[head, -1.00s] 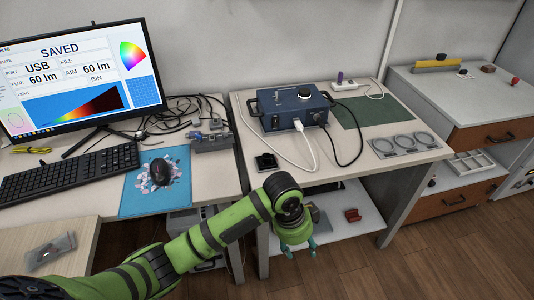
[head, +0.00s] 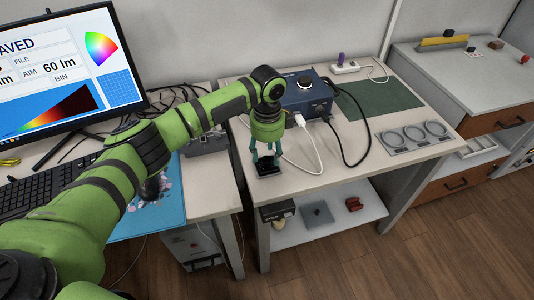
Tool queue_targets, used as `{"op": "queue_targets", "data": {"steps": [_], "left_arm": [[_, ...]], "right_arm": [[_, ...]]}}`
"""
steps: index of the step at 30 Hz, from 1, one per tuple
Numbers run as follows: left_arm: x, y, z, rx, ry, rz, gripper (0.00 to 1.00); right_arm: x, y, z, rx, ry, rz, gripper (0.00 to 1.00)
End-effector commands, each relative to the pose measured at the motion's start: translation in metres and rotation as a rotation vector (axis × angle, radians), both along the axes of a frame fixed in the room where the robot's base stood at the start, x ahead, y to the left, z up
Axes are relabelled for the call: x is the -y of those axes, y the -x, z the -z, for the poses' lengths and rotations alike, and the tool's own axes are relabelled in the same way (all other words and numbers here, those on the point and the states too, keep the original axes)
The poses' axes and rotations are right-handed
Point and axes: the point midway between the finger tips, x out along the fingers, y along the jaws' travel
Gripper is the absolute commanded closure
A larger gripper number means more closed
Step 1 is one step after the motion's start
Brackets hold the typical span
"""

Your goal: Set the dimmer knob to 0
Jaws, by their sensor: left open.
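The blue instrument box (head: 318,98) stands at the back of the middle table. My left gripper (head: 266,154) points down, open and empty, in front of the box and to the left of the knob. Its fingertips are above or around a small black device (head: 268,168) on the table; I cannot tell whether they touch it. My left wrist and forearm hide the left part of the box. My right gripper is not in view.
A white cable (head: 302,133) and a black cable (head: 343,145) run from the box front across the table. A green mat (head: 380,97) and a grey tray with rings (head: 415,136) lie to the right. The monitor (head: 60,75) stands left, beyond my arm.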

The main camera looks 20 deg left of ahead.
Motion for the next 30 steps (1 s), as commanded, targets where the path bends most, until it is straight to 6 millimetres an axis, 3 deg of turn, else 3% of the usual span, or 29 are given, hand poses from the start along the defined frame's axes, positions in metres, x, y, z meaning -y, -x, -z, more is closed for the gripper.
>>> {"op": "queue_targets", "data": {"steps": [6, 14, 15, 18, 19, 30], "left_arm": [[0.001, 0.0, 0.019, 0.0, 0.0, 0.002, 0.48], [0.0, 0.0, 0.021, 0.002, 0.0, 0.001, 0.48], [0.0, 0.0, 0.021, 0.001, 0.0, 0.001, 0.56], [0.0, 0.0, 0.021, 0.001, 0.0, 0.001, 0.96], [0.001, 0.0, 0.021, 0.001, 0.001, 0.001, 1.0], [0.002, 0.0, 0.02, 0.001, 0.003, -0.018, 1.0]], "right_arm": [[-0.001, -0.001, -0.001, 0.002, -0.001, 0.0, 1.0], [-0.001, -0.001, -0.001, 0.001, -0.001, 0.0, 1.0], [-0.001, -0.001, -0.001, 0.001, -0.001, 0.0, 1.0], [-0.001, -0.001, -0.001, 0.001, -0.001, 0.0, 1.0], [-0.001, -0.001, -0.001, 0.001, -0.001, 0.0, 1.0], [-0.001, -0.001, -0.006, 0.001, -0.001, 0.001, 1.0]]}}
